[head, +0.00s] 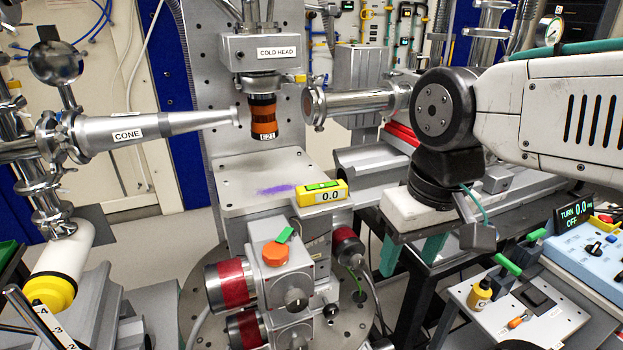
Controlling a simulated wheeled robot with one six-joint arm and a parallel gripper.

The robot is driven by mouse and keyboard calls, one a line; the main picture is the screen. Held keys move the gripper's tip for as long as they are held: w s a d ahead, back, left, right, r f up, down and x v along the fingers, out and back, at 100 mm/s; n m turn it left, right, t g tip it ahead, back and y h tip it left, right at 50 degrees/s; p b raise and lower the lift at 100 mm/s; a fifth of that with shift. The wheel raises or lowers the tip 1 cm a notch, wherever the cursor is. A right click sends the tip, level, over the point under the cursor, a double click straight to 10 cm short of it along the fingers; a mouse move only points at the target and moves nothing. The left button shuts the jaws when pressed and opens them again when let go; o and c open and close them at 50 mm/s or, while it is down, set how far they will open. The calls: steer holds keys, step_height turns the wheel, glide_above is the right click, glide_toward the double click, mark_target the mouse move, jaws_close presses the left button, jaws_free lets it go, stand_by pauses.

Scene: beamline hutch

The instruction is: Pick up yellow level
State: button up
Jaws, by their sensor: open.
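Above the plate are the cold head (264,53) with an orange-banded sample and the cone (130,134) from the left. A horizontal tube (355,103) comes from the right. Motor blocks with an orange knob (275,254) stand below the plate. A blue control box (590,255) is at right.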

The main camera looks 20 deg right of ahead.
steer(key=w+a+m+g+y, duration=0.2)
steer(key=w+m+y, duration=0.2)
steer(key=w+m, duration=0.1)
steer(key=m+t+y, duration=0.2)
steer(key=m+y, duration=0.7)
steer(key=m, duration=0.4)
glide_toward(336, 184)
steer(key=x, duration=0.5)
steer(key=shift+w+a, duration=0.3)
steer(key=shift+a, duration=0.5)
steer(key=x, duration=0.5)
steer(key=shift+s+a+f, duration=0.2)
steer(key=shift+f, duration=0.2)
steer(key=c, duration=1.2)
